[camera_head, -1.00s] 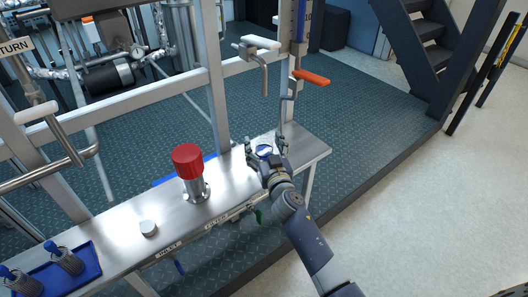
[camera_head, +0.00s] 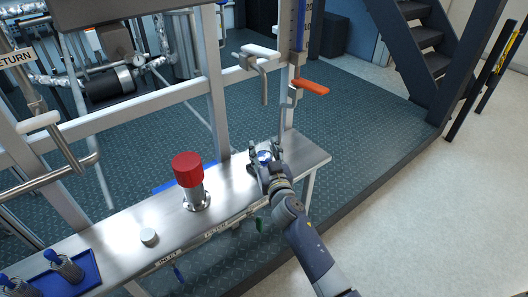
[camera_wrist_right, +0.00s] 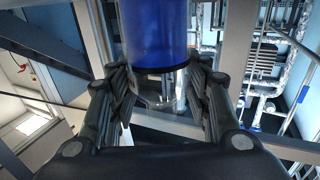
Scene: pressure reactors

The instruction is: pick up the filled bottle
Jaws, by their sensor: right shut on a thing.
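The bottle (camera_head: 264,156) is mostly hidden in the fingers of my right gripper (camera_head: 265,150), near the right end of the metal shelf (camera_head: 307,149). Only its clear top with a little blue shows in the head view. In the right wrist view the bottle shows as a wide cylinder of deep blue liquid (camera_wrist_right: 155,38), with a clear part between the two fingers. My right gripper (camera_wrist_right: 160,95) is closed around it, a finger on each side. I cannot tell whether the bottle still touches the shelf. My left gripper is not in view.
A blue tray (camera_head: 91,265) is at the far left. An orange valve handle (camera_head: 310,87) and a bent pipe (camera_head: 264,85) hang above the gripper.

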